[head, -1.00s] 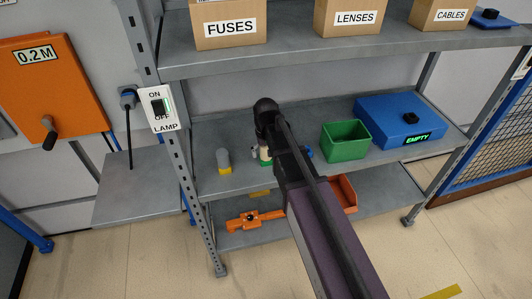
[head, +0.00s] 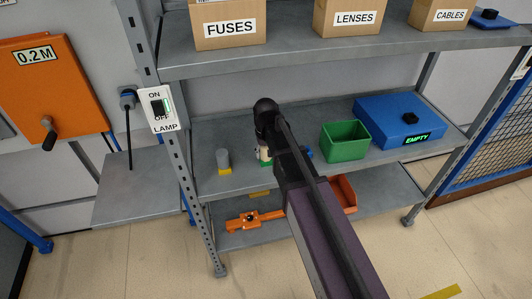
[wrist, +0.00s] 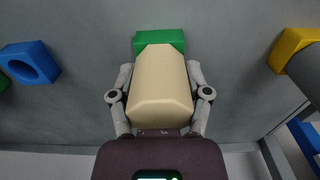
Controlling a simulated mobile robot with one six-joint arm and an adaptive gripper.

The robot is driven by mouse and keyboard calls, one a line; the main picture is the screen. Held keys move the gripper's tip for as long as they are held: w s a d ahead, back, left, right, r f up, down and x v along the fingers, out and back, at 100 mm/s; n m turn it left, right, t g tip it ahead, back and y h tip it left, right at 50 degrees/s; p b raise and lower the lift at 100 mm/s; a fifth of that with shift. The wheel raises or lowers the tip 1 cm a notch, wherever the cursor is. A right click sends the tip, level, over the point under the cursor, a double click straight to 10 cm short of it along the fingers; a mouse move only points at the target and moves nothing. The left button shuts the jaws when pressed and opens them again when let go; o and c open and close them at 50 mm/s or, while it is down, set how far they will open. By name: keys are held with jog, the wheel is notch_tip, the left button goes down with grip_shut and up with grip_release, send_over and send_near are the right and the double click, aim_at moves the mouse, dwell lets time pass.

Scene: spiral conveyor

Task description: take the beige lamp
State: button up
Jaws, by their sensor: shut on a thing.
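The beige lamp (wrist: 160,85) is a rounded beige block with a green base (wrist: 159,40), seen in the middle of the wrist view. My gripper (wrist: 160,82) has one finger on each side of the beige part and is shut on it. In the head view the beige lamp (head: 264,154) shows as a small pale piece on the middle shelf (head: 215,130), mostly hidden behind my arm. I cannot tell whether its base touches the shelf.
A grey lamp with a yellow base (head: 223,162) stands to the left. A blue piece (wrist: 30,64) lies on the other side. A green bin (head: 345,140) and a blue box marked EMPTY (head: 405,120) stand to the right. The upper shelf (head: 300,50) is overhead.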

jog(key=shift+r, duration=0.15)
jog(key=shift+r+p, duration=1.45)
jog(key=shift+p, duration=0.15)
jog(key=shift+c, duration=0.2)
jog(key=shift+r, duration=0.25)
jog(key=shift+r+p, duration=1.9)
jog(key=shift+p, duration=0.3)
notch_tip(320, 180, up, 5)
jog(key=p, duration=0.5)
